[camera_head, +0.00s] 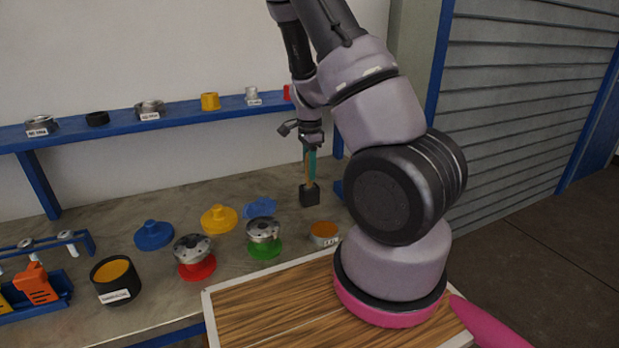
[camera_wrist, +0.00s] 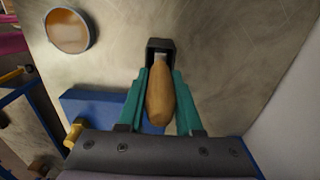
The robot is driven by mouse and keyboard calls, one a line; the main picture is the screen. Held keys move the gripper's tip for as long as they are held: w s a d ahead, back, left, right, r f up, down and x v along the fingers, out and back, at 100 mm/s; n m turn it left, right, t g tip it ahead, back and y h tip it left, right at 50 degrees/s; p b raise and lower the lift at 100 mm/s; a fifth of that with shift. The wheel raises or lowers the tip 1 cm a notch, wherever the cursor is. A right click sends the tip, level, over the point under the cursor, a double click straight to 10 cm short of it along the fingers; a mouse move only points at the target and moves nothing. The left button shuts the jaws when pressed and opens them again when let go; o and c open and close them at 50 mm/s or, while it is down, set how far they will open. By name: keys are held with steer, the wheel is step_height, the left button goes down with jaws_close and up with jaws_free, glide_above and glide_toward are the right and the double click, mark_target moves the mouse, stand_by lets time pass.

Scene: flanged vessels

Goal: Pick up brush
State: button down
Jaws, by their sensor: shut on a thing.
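The brush (camera_wrist: 160,95) has a wooden handle and a pale metal collar. In the wrist view its handle lies between the two teal fingers of my gripper (camera_wrist: 161,92), which are shut on it. The brush's lower end goes into a small black square holder (camera_wrist: 157,46), so its bristles are hidden. In the head view my gripper (camera_head: 311,165) points down at the back of the bench, with the black holder (camera_head: 309,196) below it. I cannot tell whether the holder touches the bench.
The grey bench (camera_head: 120,225) carries flanged parts, an orange-filled cup (camera_head: 324,233) and a black pot (camera_head: 115,280). A blue shelf (camera_head: 180,115) runs along the wall behind. A wooden board (camera_head: 270,310) lies in front. Bare bench surrounds the holder in the wrist view.

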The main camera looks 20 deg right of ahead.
step_height(320, 180, up, 10)
steer(key=shift+r, duration=0.1)
stand_by(0.4)
steer(key=shift+s+a, duration=0.1)
stand_by(2.1)
